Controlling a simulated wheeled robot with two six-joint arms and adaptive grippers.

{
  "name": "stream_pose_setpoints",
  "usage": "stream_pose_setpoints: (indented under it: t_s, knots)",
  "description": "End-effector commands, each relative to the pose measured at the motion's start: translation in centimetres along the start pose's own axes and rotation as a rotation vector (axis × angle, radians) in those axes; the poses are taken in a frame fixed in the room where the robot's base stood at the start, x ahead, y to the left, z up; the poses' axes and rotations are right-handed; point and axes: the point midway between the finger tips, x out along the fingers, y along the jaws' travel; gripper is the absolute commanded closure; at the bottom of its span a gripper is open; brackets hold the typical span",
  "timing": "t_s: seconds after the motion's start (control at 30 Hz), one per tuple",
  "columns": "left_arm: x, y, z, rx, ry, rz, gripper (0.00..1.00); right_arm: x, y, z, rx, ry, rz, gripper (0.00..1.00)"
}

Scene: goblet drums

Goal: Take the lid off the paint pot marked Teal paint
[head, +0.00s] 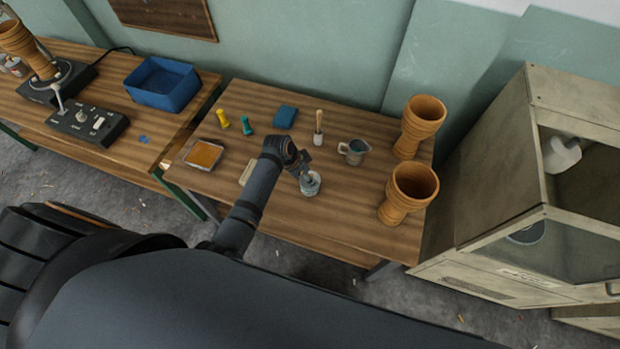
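A small grey pot (311,188) stands near the front of the right-hand table. It looks like a paint pot, but I cannot read any marking on it. My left gripper (305,174) points down at its top, touching it or very close above it. The gripper hides part of the pot's top, so I cannot make out a lid. The fingers are too small to tell whether they are open or shut on something. My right gripper is not in view.
Two goblet drums (408,193) (420,122) stand at the table's right. A jug (353,151), a brush (318,128), a blue block (285,117), yellow (222,119) and teal (246,125) pieces and an orange-filled tray (204,154) surround the pot. A cabinet (490,170) stands right.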

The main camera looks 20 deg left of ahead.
Motion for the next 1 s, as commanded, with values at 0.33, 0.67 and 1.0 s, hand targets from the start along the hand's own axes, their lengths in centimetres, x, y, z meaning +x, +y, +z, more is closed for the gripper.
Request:
stream_pose_setpoints:
  t_s: [0.33, 0.67, 1.0]
  knots:
    - [0.0, 0.0, 0.1, 0.000, -0.001, 0.000, 0.92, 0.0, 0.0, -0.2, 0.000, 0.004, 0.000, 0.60]
    - [-0.1, 0.0, 0.0, 0.000, 0.000, 0.000, 1.00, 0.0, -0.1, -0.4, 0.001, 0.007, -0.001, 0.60]
    - [-5.3, 1.4, -0.8, 0.001, 0.001, 0.000, 1.00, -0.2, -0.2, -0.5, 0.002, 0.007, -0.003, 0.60]
